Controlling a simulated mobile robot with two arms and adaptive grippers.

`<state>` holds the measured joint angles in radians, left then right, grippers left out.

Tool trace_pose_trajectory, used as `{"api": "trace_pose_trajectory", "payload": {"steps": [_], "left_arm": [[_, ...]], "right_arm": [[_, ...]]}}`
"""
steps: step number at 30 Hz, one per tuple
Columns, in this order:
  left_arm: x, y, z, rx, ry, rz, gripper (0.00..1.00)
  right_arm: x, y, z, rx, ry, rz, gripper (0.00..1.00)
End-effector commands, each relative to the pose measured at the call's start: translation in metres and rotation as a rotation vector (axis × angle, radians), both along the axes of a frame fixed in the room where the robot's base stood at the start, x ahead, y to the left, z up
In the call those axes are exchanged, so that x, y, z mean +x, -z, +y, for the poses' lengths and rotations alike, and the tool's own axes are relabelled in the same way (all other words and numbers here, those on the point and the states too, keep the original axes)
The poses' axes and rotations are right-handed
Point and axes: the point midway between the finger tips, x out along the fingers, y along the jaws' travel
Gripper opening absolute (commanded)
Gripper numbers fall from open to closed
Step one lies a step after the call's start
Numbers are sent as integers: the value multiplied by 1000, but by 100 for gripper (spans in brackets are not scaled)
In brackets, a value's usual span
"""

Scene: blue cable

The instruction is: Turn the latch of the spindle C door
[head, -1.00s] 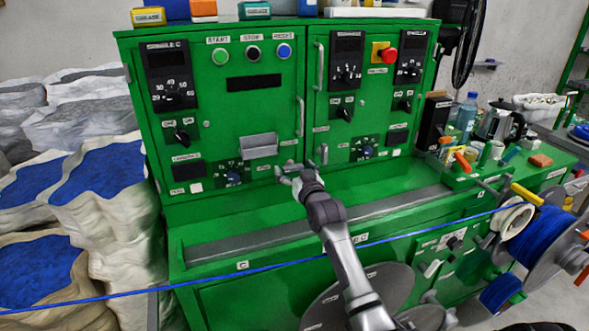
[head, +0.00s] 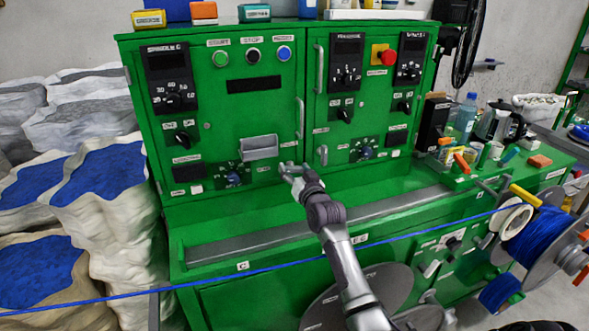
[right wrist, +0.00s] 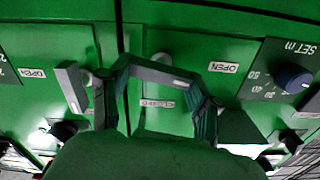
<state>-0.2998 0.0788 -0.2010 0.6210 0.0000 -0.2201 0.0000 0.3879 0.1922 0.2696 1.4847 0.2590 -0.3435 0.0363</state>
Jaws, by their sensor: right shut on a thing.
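The spindle C door (head: 217,110) is the closed left green door of the cabinet. My right gripper (head: 289,169) is at its lower right corner, shut on the small grey latch (head: 287,164). In the right wrist view the latch (right wrist: 158,72) is a grey bar lying nearly across the picture between the two dark fingers of my right gripper (right wrist: 155,95). Part of the latch is hidden by the fingers. A second grey latch (right wrist: 72,88), on the neighbouring door, stands upright just beside the left finger; it also shows in the head view (head: 322,155). My left gripper is not in view.
A blue cable (head: 400,237) runs across the front to a blue reel (head: 540,235) at right. A dial (head: 234,179) sits left of the latch. A ledge (head: 300,228) juts out below. White sacks (head: 115,215) crowd the left side.

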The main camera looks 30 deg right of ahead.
Motion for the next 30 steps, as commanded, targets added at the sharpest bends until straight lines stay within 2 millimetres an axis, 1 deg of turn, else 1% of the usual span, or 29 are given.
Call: {"api": "trace_pose_trajectory", "payload": {"steps": [1, 9, 30], "left_arm": [[0, -4, 0, 1, 0, 0, 62], [0, -12, 1, 2, 0, 0, 62], [0, -30, 2, 2, -1, 1, 62]], "right_arm": [[0, -1, 0, 44, 1, -8, 28], [0, 0, -1, 292, 0, -68, 28], [-1, 3, -3, 938, 0, -223, 28]]}}
